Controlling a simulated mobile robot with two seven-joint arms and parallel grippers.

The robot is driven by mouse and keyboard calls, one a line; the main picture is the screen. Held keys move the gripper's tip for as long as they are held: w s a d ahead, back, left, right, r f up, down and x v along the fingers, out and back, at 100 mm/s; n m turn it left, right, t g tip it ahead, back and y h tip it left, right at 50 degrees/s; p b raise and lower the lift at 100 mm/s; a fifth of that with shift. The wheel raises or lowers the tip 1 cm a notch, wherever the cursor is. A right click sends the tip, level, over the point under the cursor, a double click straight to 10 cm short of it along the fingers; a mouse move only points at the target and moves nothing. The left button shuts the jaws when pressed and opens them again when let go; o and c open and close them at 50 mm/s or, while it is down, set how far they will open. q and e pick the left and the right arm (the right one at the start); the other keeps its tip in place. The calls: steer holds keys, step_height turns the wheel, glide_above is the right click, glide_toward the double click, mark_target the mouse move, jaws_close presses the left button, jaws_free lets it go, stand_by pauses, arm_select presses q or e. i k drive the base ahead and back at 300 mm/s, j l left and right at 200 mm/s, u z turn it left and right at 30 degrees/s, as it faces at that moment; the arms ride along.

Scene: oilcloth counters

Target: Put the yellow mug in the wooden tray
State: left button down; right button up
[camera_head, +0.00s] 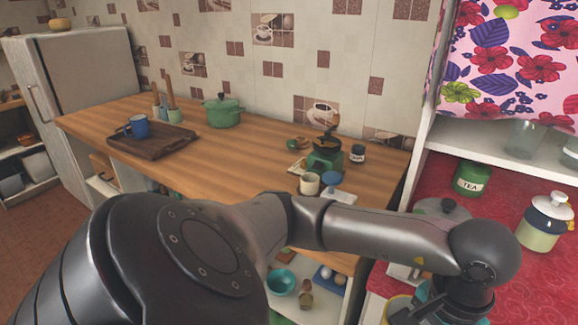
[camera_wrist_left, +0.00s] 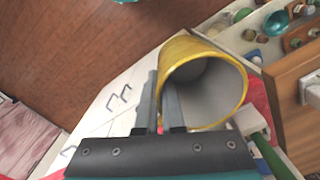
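The yellow mug (camera_wrist_left: 184,52) is large in the left wrist view, its pale inside facing the camera. My left gripper (camera_wrist_left: 160,85) has one finger inside the mug and the other outside, closed on its wall. In the head view a yellow bit of the mug (camera_head: 396,312) shows at the bottom edge, beside my left gripper (camera_head: 440,306), whose fingertips are mostly cut off or hidden. The dark wooden tray (camera_head: 168,147) lies on the wooden counter at the left, with a blue mug (camera_head: 138,127) in it. My right gripper is not in view.
The wooden counter (camera_head: 235,150) is clear between tray and coffee grinder (camera_head: 325,158). A cream mug (camera_head: 310,184) stands near its front edge. A green pot (camera_head: 222,112) and utensils stand behind the tray. The red counter (camera_head: 500,260) holds a tea tin (camera_head: 471,180) and a jar (camera_head: 543,222).

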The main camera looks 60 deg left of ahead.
mark_target(157, 146)
steer(key=k+j+u, duration=0.15)
steer(key=j+u, duration=0.3)
steer(key=j, duration=0.45)
steer(key=j+u, duration=0.5)
steer(key=j, duration=0.4)
steer(key=i+j+u, duration=0.15)
steer(key=j, duration=1.7)
steer(key=k, duration=0.05)
